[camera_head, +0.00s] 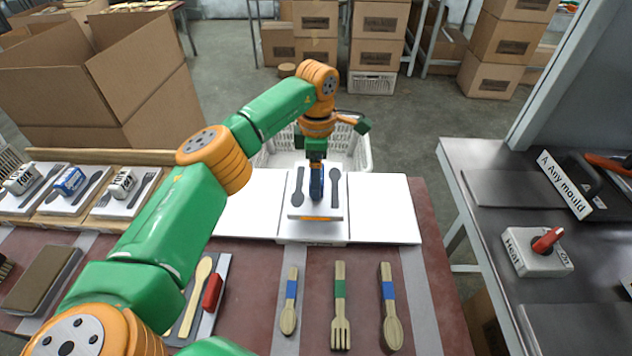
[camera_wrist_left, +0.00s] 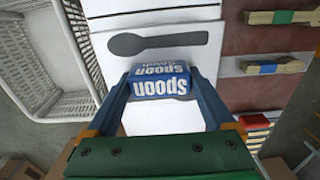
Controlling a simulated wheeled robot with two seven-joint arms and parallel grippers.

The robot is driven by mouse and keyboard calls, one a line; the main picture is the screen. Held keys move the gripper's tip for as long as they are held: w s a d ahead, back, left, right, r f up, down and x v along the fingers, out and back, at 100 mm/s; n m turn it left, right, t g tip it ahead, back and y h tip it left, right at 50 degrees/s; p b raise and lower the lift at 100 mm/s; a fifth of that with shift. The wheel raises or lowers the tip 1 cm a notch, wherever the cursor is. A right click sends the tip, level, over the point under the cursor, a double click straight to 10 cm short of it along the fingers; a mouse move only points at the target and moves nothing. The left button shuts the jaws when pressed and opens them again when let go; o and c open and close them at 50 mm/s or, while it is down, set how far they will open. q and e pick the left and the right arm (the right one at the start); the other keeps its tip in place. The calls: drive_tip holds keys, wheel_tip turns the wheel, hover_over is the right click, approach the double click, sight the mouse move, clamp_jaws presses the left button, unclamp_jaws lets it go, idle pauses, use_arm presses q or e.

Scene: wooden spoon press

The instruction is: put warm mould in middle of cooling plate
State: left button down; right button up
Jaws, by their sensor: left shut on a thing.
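The mould is a pale flat board (camera_head: 316,206) with two dark spoon silhouettes and a blue handle block marked "spoon" (camera_wrist_left: 160,82). A thin orange strip shows along its front edge. My left gripper (camera_head: 316,192) points down and is shut on the handle; its two blue fingers show in the left wrist view, one on each side of the block. The mould is over the middle of the white cooling plate (camera_head: 389,212); I cannot tell whether it touches the plate or is slightly above it. My right gripper is not in view.
Several wooden utensils lie in front, including a fork (camera_head: 339,318) and a spoon (camera_head: 393,325). Other moulds with labelled blocks (camera_head: 70,182) stand at the left. A white basket (camera_head: 357,147) is behind the plate. A metal bench with a red-knobbed heat control (camera_head: 535,257) is at the right.

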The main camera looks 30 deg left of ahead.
use_arm(q)
drive_tip(key=shift+w+a+f, duration=0.1)
drive_tip(key=shift+w+f, duration=0.05)
drive_tip(key=shift+f, duration=0.05)
wheel_tip(320, 180, down, 3)
drive_tip(key=shift+w+a+f+p, duration=0.1)
drive_tip(key=shift+f+p, duration=0.05)
drive_tip(key=shift+p, duration=0.3)
drive_tip(key=shift+f, duration=0.1)
drive_tip(key=shift+f, duration=0.15)
unclamp_jaws()
wheel_tip(320, 180, up, 12)
drive_tip(key=shift+r+p, duration=0.25)
drive_tip(key=shift+p, duration=0.3)
